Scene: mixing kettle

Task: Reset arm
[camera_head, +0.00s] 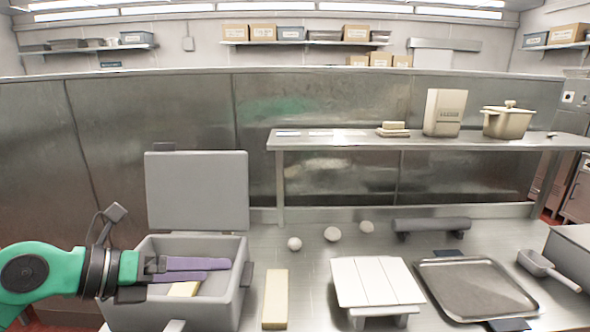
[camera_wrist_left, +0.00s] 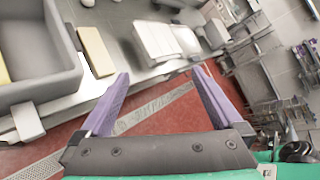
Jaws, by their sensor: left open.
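My left gripper (camera_head: 212,270) comes in from the left with its two purple fingers in front of the open grey box (camera_head: 238,290) in the head view. In the left wrist view the gripper (camera_wrist_left: 160,72) is open, with nothing between the fingers. Behind the fingers there I see the table's front edge and red floor. The box (camera_wrist_left: 40,92) lies left of the fingers there, apart from them. A yellow block (camera_head: 184,289) lies inside the box, partly hidden by the fingers. My right gripper is not in view.
A tan block (camera_head: 275,298) lies right of the box. A raised shelf (camera_head: 350,141) holds a pot (camera_head: 508,122) and carton (camera_head: 444,112).

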